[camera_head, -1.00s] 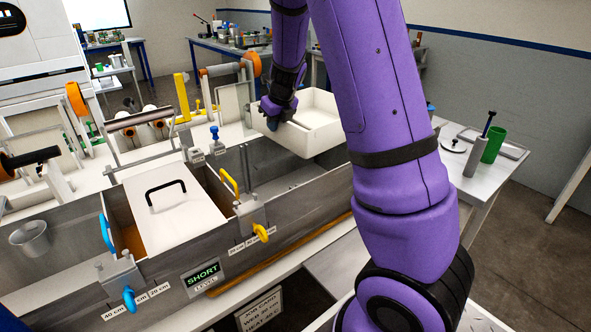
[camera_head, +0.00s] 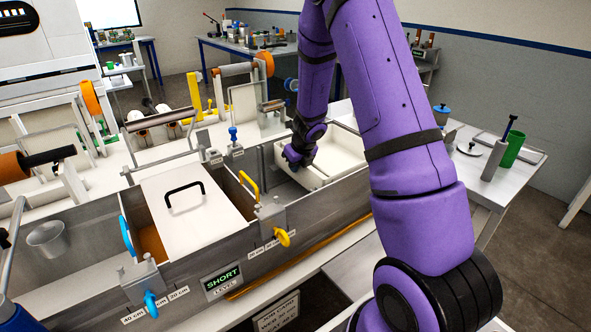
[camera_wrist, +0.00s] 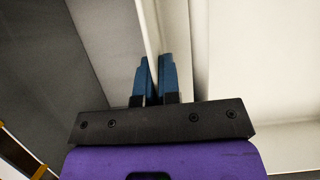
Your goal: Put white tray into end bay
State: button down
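The white tray (camera_head: 347,150) is a shallow open box at the right end of the long grey bath. It sits low over the end bay (camera_head: 290,194), with its near side behind the bath's front wall and its rim around the bath's rim height. I cannot tell whether it rests on the bottom. My gripper (camera_head: 292,162) is at the tray's left wall. In the wrist view the blue fingers of my gripper (camera_wrist: 157,62) are closed around the thin wall of the tray (camera_wrist: 255,55). My arm hides the tray's right end.
A divider with a yellow handle (camera_head: 249,186) stands left of the end bay. A metal cup (camera_head: 47,236) is at the left. A green cup (camera_head: 513,150) stands on the right table.

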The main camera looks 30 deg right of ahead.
jog(key=shift+f, duration=0.75)
jog(key=c, duration=1.3)
grip_release()
jog(key=shift+f, duration=0.15)
